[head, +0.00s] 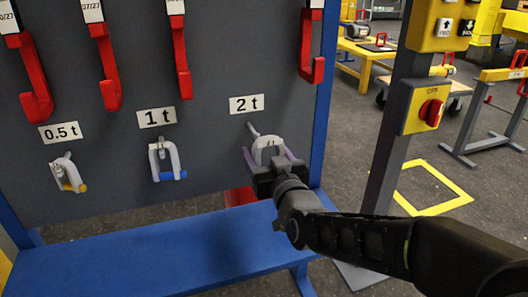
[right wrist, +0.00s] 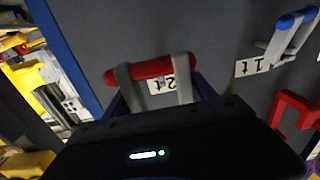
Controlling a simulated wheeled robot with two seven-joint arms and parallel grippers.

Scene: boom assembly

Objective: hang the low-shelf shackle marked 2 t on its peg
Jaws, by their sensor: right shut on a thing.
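The 2 t shackle shows in the head view as a pale grey bow (head: 269,144) below the "2 t" label (head: 246,104). Its grey legs and red pin (right wrist: 150,69) show in the right wrist view. My right gripper (head: 271,167) is shut on the shackle and holds it close in front of the board. The peg (head: 253,130) under the label meets the upper left of the bow in the picture. I cannot tell whether the peg passes through the bow. The gripper hides the shackle's lower part in the head view. My left gripper is out of view.
The 0.5 t shackle (head: 67,173) and the 1 t shackle (head: 165,159) hang at left on the grey board (head: 210,60). Red hooks (head: 312,47) hang above. A blue shelf (head: 150,260) lies below. A post with a yellow switch box (head: 425,106) stands at right.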

